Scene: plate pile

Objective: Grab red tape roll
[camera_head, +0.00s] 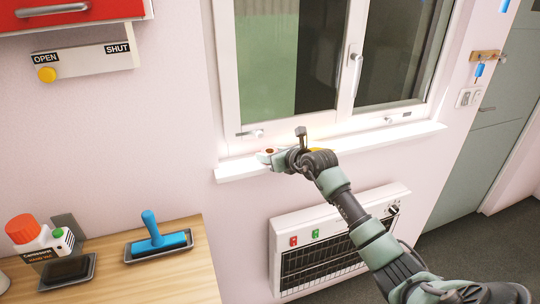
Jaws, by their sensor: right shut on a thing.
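My right gripper (271,157) is at the window sill, toward its left end, with my arm reaching up to it from the lower right. Only a little of this thing shows at the fingers, and the gripper hides the rest. I cannot tell whether it still touches the sill. My left gripper is not in view.
The white window sill (400,134) is bare to the right. A yellow thing (318,150) shows partly behind my gripper. A heater (283,243) is on the wall below.

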